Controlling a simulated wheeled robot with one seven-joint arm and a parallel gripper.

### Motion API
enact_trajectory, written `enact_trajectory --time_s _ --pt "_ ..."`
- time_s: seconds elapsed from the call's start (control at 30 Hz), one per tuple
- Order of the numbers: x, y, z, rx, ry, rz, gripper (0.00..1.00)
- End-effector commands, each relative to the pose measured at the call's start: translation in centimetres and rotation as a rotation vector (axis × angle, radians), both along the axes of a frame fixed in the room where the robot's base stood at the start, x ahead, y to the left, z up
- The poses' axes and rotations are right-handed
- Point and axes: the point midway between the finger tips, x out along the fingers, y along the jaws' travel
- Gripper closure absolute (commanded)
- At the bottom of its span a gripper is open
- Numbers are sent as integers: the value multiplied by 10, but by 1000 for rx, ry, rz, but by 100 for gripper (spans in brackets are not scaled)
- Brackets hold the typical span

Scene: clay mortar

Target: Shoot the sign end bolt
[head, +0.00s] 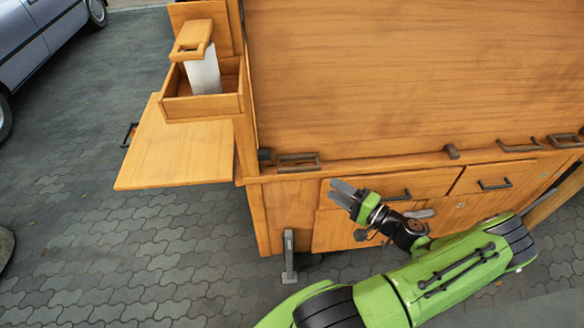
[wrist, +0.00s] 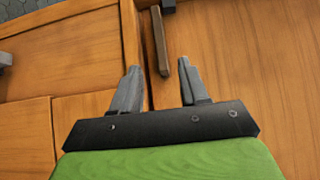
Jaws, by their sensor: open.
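The large wooden panel (head: 400,75), which looks like the sign, stands on the cart. A dark bar-shaped fitting (head: 299,162), likely the end bolt, sits on the ledge at the panel's lower left. A small dark block (head: 264,154) is just left of it. My gripper (head: 341,192) is open and empty, right of and below the fitting, in front of the drawer. In the wrist view, a brown bar (wrist: 160,42), apparently the same fitting, lies beyond and between the open fingers (wrist: 158,76). A dark block (wrist: 168,6) is past its far end. Finer bolt details are too small to tell.
More dark fittings (head: 519,146) line the ledge to the right. A drawer with a handle (head: 392,196) is below. A side shelf (head: 180,153) and an open box (head: 203,106) with a white item project left. A grey car (head: 40,40) stands beyond clear paving.

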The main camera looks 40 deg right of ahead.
Motion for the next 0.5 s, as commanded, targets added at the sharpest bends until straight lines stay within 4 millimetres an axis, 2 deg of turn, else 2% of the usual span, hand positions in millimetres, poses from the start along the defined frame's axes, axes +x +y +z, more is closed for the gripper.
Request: enact_trajectory --time_s 0.03,0.3,0.5 --pt "14 4 0 1 -3 8 56" --pt "81 18 -1 1 0 9 56" --pt "119 24 -1 1 2 7 56"
